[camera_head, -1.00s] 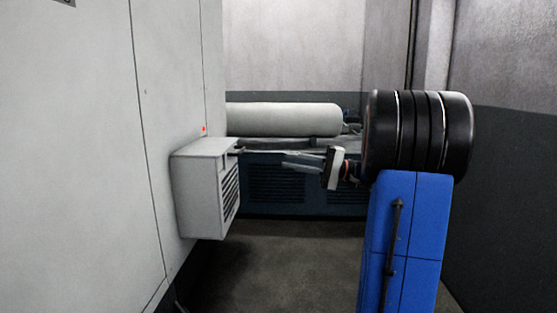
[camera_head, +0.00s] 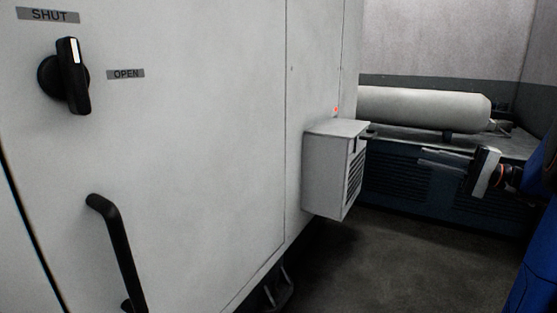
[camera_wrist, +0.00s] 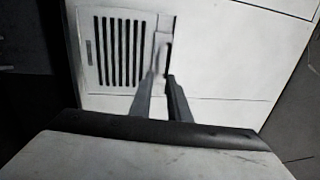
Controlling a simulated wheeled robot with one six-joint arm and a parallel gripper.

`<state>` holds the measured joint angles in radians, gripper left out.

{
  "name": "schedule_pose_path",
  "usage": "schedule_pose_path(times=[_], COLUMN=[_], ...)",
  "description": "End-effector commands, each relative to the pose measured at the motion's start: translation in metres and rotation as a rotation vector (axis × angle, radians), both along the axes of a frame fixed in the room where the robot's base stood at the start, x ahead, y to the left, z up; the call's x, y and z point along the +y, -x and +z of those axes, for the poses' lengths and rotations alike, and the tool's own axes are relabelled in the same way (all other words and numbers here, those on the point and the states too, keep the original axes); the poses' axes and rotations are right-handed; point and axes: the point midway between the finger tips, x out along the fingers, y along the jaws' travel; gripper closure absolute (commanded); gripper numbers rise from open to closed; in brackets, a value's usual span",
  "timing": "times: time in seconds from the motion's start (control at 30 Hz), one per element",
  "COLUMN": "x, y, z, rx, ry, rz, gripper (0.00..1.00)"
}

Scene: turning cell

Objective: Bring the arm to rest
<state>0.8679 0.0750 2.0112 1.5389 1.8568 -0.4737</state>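My gripper (camera_head: 421,157) is at the right of the head view, held out level and pointing left. Its two fingers are apart with nothing between them. Bare space shows between the fingertips and the grey vented box (camera_head: 331,172) on the machine's side. In the wrist view the two dark fingers (camera_wrist: 161,78) point at the box's slotted face (camera_wrist: 122,50) and the pale upright piece beside the slots. A gap shows between the fingers.
A white machine panel (camera_head: 200,130) fills the left, with a black knob (camera_head: 72,78) whose white mark points up towards SHUT, and a black handle (camera_head: 117,250). A pale cylinder (camera_head: 425,108) lies on the dark blue bench (camera_head: 395,185) behind. Dark floor (camera_head: 400,260) is clear.

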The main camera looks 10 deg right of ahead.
Motion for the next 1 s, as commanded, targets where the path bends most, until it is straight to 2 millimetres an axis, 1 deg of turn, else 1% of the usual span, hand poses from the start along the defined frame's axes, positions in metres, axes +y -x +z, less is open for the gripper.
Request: schedule_pose_path(times=[0.03, 0.07, 0.1, 0.17, 0.2, 0.3, 0.37, 0.4, 0.47, 0.5, 0.6, 0.73, 0.87, 0.9, 1.0], x=[0.020, 0.033, 0.051, 0.081, 0.101, 0.144, 0.166, 0.179, 0.197, 0.207, 0.227, 0.241, 0.245, 0.244, 0.240], y=[0.002, 0.004, 0.007, 0.015, 0.021, 0.042, 0.056, 0.066, 0.082, 0.093, 0.122, 0.158, 0.191, 0.201, 0.222], z=[-0.003, -0.007, -0.013, -0.024, -0.033, -0.055, -0.070, -0.079, -0.093, -0.103, -0.126, -0.154, -0.179, -0.186, -0.202], rx=[0.029, 0.051, 0.085, 0.142, 0.179, 0.263, 0.309, 0.336, 0.371, 0.393, 0.434, 0.463, 0.463, 0.456, 0.427], ry=[0.027, 0.046, 0.078, 0.134, 0.178, 0.288, 0.359, 0.407, 0.483, 0.533, 0.666, 0.845, 1.024, 1.080, 1.217], rz=[0.022, 0.037, 0.058, 0.092, 0.115, 0.163, 0.188, 0.202, 0.222, 0.232, 0.254, 0.267, 0.266, 0.263, 0.249], gripper=[0.84, 0.84, 0.84, 0.84, 0.84, 0.84, 0.84, 0.84, 0.84, 0.84, 0.84, 0.84, 0.84, 0.84, 0.84])
